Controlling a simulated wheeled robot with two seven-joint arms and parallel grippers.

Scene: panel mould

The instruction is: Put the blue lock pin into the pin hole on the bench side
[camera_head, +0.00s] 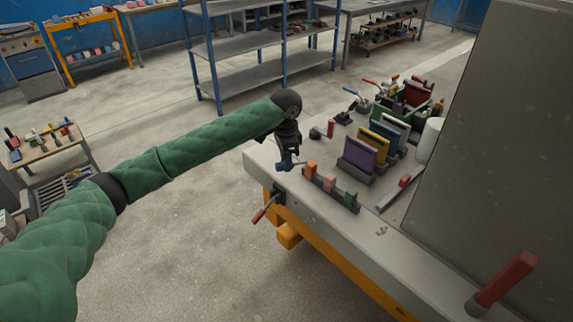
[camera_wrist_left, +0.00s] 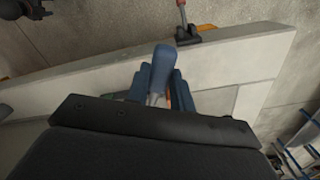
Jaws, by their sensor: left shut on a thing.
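In the head view, pin and fingers are hard to tell apart. The pin hole on the bench side cannot be made out in either view. My right gripper is not in view.
A red-handled clamp (camera_head: 265,208) sticks out from the bench side, below my gripper; a red handle also shows in the left wrist view (camera_wrist_left: 182,17). A rack with coloured blocks (camera_head: 330,187) and upright panels (camera_head: 360,154) stand on the bench.

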